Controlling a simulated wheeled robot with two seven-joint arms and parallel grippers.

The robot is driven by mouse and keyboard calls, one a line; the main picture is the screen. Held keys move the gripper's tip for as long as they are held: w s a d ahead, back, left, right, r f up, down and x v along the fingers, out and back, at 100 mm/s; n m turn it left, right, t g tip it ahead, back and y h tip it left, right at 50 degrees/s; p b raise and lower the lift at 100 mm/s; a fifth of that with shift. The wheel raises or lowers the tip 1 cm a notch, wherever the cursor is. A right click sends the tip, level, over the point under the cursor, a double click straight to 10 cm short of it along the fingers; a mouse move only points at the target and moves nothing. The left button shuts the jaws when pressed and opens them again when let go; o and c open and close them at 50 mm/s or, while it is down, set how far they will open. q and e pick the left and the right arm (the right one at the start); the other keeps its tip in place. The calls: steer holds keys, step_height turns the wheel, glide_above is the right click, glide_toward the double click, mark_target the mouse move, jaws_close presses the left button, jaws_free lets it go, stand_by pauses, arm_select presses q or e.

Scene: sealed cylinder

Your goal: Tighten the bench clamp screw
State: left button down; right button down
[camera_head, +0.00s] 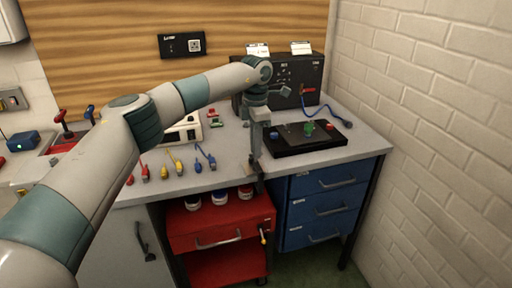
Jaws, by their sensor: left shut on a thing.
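My left arm comes in from the left, and its left gripper (257,151) points down at the front edge of the bench. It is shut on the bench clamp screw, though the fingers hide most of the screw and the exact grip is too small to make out. The dark bench clamp (257,172) sits at the bench's front edge, just left of the black board, and reaches below the top. My right gripper is not in view.
The black board (325,143) with a green part lies right of the clamp on the grey bench (365,150). A black panel box (285,78) with a blue cable stands behind. Coloured tools (179,162) lie left. A red cart (222,228) and blue drawers (322,205) are below.

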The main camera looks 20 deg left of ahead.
arm_select(q)
steer(key=shift+w+r, duration=0.15)
steer(key=shift+r, duration=0.15)
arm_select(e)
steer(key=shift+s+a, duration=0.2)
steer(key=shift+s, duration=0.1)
arm_select(q)
steer(key=c, duration=1.8)
jaws_free()
steer(key=shift+a, duration=0.1)
steer(key=shift+f, duration=0.1)
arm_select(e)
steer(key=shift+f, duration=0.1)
